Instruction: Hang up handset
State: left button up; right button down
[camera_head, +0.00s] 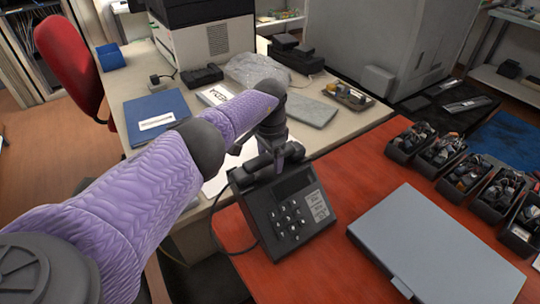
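A black desk phone (288,212) with a keypad and a small screen stands on the red table near its left edge. A dark bar, which looks like the handset (254,170), lies at the phone's upper back edge, partly hidden. My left arm reaches in from the lower left, and my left gripper (280,153) points down right at this bar. The fingers are dark against dark parts, so I cannot tell whether they are closed on the handset. I cannot tell whether the handset rests fully in its cradle. My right gripper is not in view.
A grey closed laptop-like case (440,250) lies on the red table (345,170) to the right. Several black bins (465,177) of small parts line its right side. A pale desk behind holds a blue folder (157,118) and a printer (205,45). A red chair (68,55) stands left.

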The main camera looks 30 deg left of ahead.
pick_arm(q)
notch_tip(320, 180, up, 12)
jog(key=p, duration=0.5)
jog(key=shift+r, duration=0.15)
